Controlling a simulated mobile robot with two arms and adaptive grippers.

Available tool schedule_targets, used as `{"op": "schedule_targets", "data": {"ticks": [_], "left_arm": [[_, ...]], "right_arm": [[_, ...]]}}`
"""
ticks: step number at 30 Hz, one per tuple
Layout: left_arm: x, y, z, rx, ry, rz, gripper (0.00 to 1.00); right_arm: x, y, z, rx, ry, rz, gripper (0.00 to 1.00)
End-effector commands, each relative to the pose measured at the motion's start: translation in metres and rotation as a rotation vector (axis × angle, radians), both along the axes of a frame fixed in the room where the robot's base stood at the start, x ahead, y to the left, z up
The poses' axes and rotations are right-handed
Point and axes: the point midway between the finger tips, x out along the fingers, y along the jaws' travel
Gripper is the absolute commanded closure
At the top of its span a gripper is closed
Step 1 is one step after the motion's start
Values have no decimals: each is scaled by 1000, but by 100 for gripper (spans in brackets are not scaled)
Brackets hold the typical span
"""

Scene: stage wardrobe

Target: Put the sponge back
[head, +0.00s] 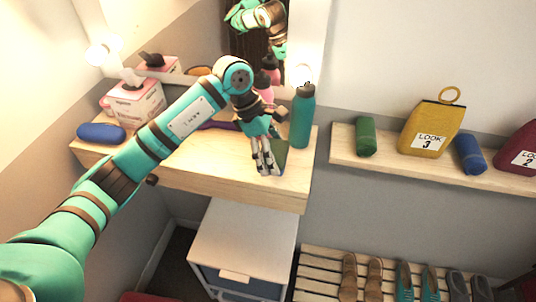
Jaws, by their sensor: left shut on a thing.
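My left arm reaches in from the left over the wooden dressing shelf. My left gripper (266,166) points down near the shelf's front edge and is shut on a small green and dark-blue block, which looks like the sponge (281,156). The fingers hide part of it. I cannot tell whether it touches the shelf or hangs just above it. My right gripper is not in view.
A teal bottle (302,116) stands close right of the gripper. A tissue box (135,103) and a blue case (101,132) are at the shelf's left. A mirror (200,40) rises behind. The right-hand shelf (400,168) holds a yellow bag (430,128) and rolled items.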

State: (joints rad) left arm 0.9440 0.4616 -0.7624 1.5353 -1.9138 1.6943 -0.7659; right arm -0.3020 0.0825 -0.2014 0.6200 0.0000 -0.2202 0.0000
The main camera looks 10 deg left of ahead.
Motion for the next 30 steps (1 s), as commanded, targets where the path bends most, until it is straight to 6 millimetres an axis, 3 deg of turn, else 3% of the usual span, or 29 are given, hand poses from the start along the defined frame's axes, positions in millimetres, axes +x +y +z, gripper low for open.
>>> {"op": "schedule_targets", "data": {"ticks": [10, 22, 23, 25, 30], "left_arm": [[2, 0, -33, -1, 3, 0, 25], [3, 0, -40, 0, 0, 0, 25], [3, 0, -40, 0, 0, 0, 10], [2, 0, -38, 0, 0, 0, 1], [2, 0, -38, 0, 0, 0, 0]], "right_arm": [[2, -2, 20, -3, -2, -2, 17], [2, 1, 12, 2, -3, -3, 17], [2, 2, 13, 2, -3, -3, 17], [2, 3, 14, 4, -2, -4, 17], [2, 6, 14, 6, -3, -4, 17]]}}
